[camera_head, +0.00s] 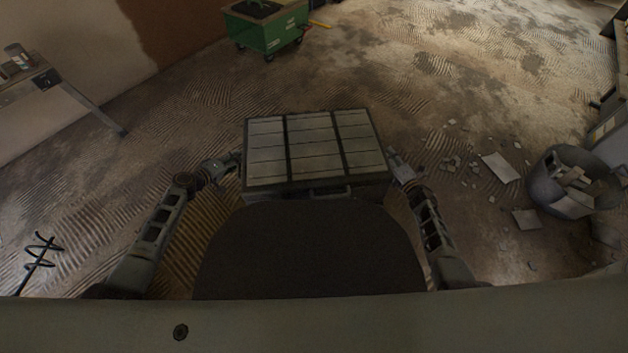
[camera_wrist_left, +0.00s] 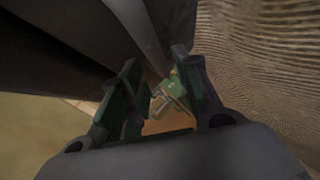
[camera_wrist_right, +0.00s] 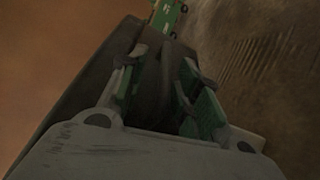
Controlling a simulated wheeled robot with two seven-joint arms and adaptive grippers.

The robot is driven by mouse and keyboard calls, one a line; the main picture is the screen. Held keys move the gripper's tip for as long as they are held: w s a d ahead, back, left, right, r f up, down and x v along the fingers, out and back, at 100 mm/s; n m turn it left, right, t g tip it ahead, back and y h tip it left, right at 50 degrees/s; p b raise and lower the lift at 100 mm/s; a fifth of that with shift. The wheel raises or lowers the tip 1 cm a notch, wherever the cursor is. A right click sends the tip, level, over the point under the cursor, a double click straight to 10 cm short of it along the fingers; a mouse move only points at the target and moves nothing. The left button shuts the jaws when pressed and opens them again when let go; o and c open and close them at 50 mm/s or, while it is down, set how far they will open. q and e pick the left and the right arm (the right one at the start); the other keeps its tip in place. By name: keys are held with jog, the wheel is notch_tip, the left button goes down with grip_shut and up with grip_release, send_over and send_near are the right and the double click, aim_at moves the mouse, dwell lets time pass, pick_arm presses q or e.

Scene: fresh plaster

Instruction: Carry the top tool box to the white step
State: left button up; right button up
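A tool box with a pale panelled lid and dark edges (camera_head: 266,154) sits level in front of me in the head view, a handle on its near side. What is beneath it is hidden. My left gripper (camera_head: 232,163) is at its left side; in the left wrist view its fingers (camera_wrist_left: 160,88) stand apart with a gap between them, beside the box's dark wall (camera_wrist_left: 60,50). My right gripper (camera_head: 397,168) is at the right side; in the right wrist view a dark part lies between its fingers (camera_wrist_right: 162,70), and I cannot tell whether they grip it. No white step is visible.
A green wheeled cart (camera_head: 268,32) stands beyond the box. A grey bucket (camera_head: 550,190) with rubble around it is at the right. A workbench (camera_head: 38,78) stands at the left and a black coiled rod (camera_head: 40,255) at the lower left. The floor beyond the box is largely clear.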

pick_arm(q)
jog(key=shift+s, duration=0.15)
dwell(0.5)
jog(key=v, duration=1.1)
jog(key=shift+s+a+r, duration=0.15)
jog(key=shift+a, duration=0.1)
dwell(0.3)
pick_arm(e)
jog(key=shift+s, duration=0.1)
dwell(0.4)
jog(key=v, duration=1.2)
dwell(0.5)
dwell(0.7)
